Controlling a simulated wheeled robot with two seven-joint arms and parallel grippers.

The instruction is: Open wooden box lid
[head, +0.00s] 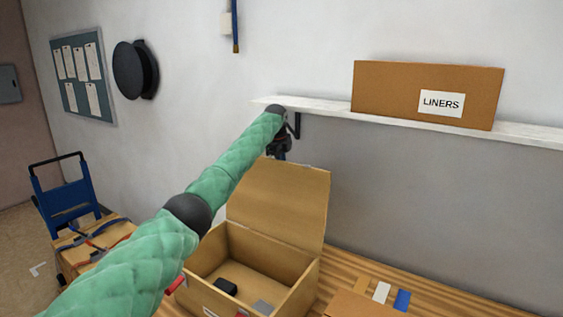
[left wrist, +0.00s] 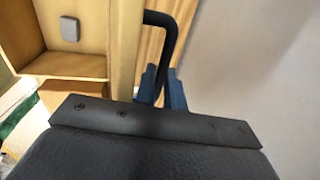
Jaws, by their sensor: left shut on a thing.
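The wooden box (head: 305,290) stands on the workbench with its lid (head: 280,205) raised and standing roughly upright at the back. The blue fingers of my left gripper (left wrist: 162,88) are shut on this handle. My right gripper is not in view.
A shelf (head: 330,110) with a LINERS box (head: 390,90) is on the wall above and to the right. On the bench (head: 345,265) lie a white item (head: 381,292) and a blue item (head: 402,300). A blue cart or chair (head: 68,200) stands at left.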

